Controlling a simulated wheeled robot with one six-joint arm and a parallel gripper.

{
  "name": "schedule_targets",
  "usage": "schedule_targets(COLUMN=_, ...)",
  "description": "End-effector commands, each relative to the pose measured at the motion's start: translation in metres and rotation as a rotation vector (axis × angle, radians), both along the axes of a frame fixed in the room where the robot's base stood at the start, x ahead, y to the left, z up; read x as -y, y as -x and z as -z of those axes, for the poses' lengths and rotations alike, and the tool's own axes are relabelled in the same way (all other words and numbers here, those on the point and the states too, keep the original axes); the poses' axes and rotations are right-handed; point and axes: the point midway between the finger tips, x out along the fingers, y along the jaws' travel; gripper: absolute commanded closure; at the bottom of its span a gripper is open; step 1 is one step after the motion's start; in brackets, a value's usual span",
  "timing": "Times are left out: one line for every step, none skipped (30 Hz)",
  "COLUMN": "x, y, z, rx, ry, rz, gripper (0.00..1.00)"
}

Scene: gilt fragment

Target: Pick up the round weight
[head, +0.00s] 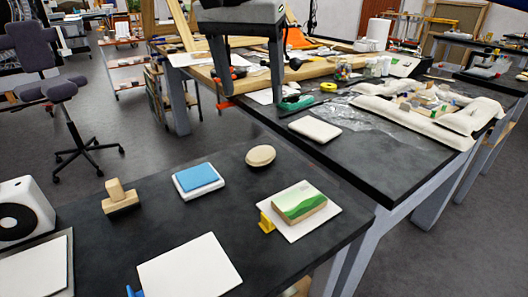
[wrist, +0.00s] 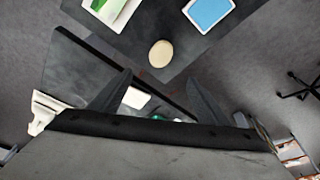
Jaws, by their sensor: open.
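The round weight (head: 260,156) is a beige, rounded disc lying on the dark near table, close to its far edge. It also shows in the wrist view (wrist: 161,53), near the top centre. My gripper (head: 252,97) is open and empty, with its two dark fingers pointing down at the top of the head view. It is apart from the weight, which appears below the fingers there. In the wrist view the weight shows just beyond and between the fingertips (wrist: 160,76). Nothing hides the weight in either view.
A blue-topped white block (head: 198,180) and a wooden stamp (head: 120,198) lie left of the weight. A green picture block (head: 299,203) on a white card lies to its right. Across a gap, the far table (head: 350,150) holds a pale pad (head: 315,129).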

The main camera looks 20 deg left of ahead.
Motion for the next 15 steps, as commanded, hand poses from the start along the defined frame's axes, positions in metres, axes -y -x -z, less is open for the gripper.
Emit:
schedule_targets(x=0.0, y=-0.001, z=0.005, rx=-0.001, ry=0.002, rz=0.001, gripper=0.3)
schedule_targets(x=0.001, y=-0.002, z=0.009, rx=-0.001, ry=0.003, rz=0.001, gripper=0.3)
schedule_targets(x=0.001, y=-0.004, z=0.015, rx=-0.001, ry=0.003, rz=0.001, gripper=0.3)
schedule_targets(x=0.001, y=-0.005, z=0.02, rx=-0.001, ry=0.003, rz=0.001, gripper=0.3)
schedule_targets(x=0.002, y=-0.006, z=0.025, rx=-0.002, ry=0.004, rz=0.001, gripper=0.3)
schedule_targets(x=0.002, y=-0.008, z=0.032, rx=-0.001, ry=0.003, rz=0.001, gripper=0.3)
schedule_targets(x=0.002, y=-0.01, z=0.037, rx=-0.001, ry=0.004, rz=0.001, gripper=0.3)
schedule_targets(x=0.002, y=-0.011, z=0.042, rx=-0.001, ry=0.003, rz=0.001, gripper=0.3)
schedule_targets(x=0.003, y=-0.013, z=0.049, rx=-0.001, ry=0.003, rz=0.001, gripper=0.3)
schedule_targets(x=0.003, y=-0.014, z=0.054, rx=-0.001, ry=0.003, rz=0.001, gripper=0.3)
schedule_targets(x=0.003, y=-0.016, z=0.059, rx=-0.001, ry=0.002, rz=0.001, gripper=0.3)
schedule_targets(x=0.004, y=-0.018, z=0.066, rx=-0.002, ry=0.003, rz=0.001, gripper=0.3)
schedule_targets(x=0.004, y=-0.019, z=0.071, rx=-0.001, ry=0.003, rz=0.001, gripper=0.3)
schedule_targets(x=0.004, y=-0.021, z=0.076, rx=-0.001, ry=0.002, rz=0.001, gripper=0.3)
schedule_targets(x=0.004, y=-0.022, z=0.083, rx=-0.002, ry=0.003, rz=0.001, gripper=0.3)
